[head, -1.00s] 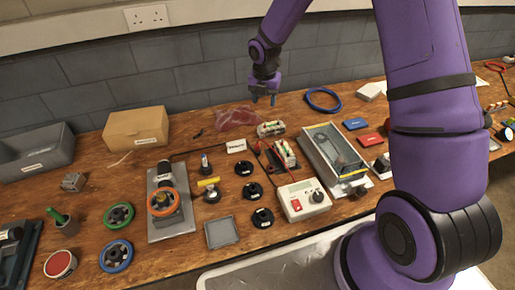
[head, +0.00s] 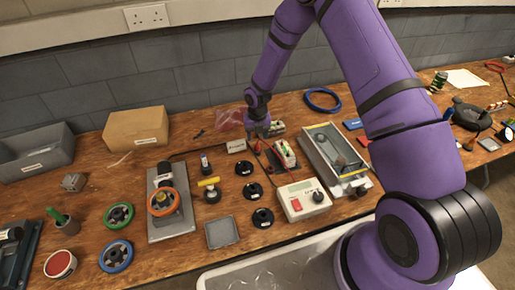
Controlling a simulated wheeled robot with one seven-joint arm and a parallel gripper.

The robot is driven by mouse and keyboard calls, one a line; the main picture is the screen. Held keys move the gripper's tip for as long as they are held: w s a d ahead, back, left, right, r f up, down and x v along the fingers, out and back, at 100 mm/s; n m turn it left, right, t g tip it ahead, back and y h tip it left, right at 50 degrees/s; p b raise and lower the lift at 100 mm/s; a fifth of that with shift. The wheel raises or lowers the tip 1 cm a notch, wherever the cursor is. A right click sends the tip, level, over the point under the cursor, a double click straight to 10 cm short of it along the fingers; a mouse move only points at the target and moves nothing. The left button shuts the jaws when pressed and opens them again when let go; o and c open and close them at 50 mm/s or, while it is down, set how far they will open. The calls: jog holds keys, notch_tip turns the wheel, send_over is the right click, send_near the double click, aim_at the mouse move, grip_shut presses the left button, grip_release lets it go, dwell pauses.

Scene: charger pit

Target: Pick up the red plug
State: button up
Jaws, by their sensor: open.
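A small red piece (head: 257,148), which looks like the red plug, is near the back middle of the bench, at the left of a dark block with a white-and-green top (head: 285,153). It is small, so its exact shape is unclear. My gripper (head: 263,136) is open, pointing down just above and behind the red piece. I cannot tell whether its fingers touch anything. The gripper partly covers the bench behind it and a grey connector block (head: 277,128).
A white meter box (head: 303,201) stands in front, with a clear-lidded case (head: 337,150) at right. Black round pieces (head: 262,217) and a white label card (head: 236,146) lie to the left. A cardboard box (head: 136,128) stands at the back left.

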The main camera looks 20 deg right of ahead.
aim_at(257, 145)
jog(key=f, duration=0.2)
jog(key=s+f, duration=0.1)
jog(key=f, duration=0.2)
jog(key=c, duration=1)
